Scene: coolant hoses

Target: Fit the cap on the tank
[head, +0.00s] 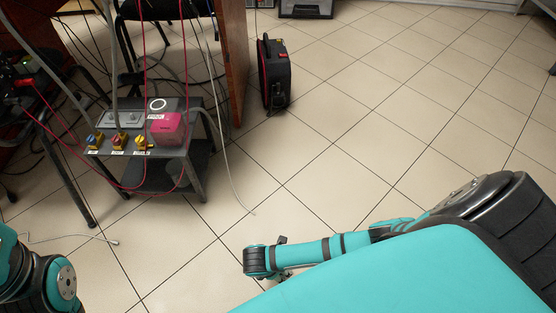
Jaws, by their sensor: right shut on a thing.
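The tank (166,128) is a box with a pink front at the right end of a small grey trolley. A white ring (157,104) shows on its top. My right gripper (284,274) is low over the floor at the bottom middle, right of and nearer than the trolley, well apart from the tank. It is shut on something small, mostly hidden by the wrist. I cannot make out the cap anywhere. Part of my left arm shows at the bottom left; its gripper is out of view.
The trolley (190,152) carries several yellow-based valves (141,142) with loose hoses around it. A grey hose (232,180) trails onto the floor between trolley and right gripper. A black case (274,75) stands behind. The tiled floor to the right is clear.

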